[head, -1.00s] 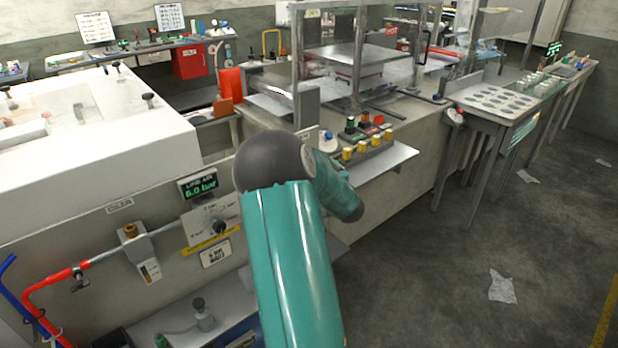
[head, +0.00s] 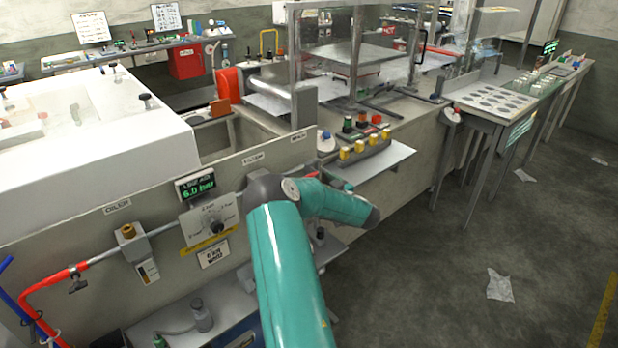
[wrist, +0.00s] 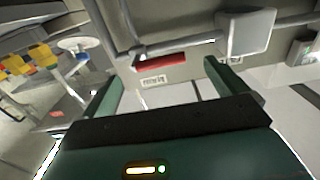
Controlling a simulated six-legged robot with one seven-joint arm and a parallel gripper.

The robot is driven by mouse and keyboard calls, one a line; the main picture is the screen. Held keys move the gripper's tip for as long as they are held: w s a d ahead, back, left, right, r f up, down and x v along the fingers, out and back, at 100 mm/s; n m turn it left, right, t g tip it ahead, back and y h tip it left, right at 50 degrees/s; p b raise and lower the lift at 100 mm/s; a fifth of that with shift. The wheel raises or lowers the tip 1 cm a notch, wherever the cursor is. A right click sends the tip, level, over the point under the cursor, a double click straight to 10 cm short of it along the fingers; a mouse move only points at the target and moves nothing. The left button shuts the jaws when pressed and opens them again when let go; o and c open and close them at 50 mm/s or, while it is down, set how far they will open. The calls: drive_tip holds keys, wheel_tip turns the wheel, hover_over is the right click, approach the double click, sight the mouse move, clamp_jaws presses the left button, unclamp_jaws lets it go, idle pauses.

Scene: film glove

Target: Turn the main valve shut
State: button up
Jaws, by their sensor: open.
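In the wrist view a red lever handle (wrist: 160,63), which looks like the main valve's, lies along a grey pipe on the panel. A small white label (wrist: 153,80) is below it; its text is too blurred to read. My gripper (wrist: 163,73) is open and empty. Its two green fingers frame the handle in the picture, one at each side. The handle looks to be beyond the fingertips, with no contact visible.
In the wrist view a grey box (wrist: 247,32) is right of the handle. The floor (head: 430,270) at right is mostly clear.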

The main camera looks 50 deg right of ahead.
sight(309, 176)
drive_tip(key=x, duration=0.5)
drive_tip(key=shift+w, duration=0.2)
drive_tip(key=c, duration=1.3)
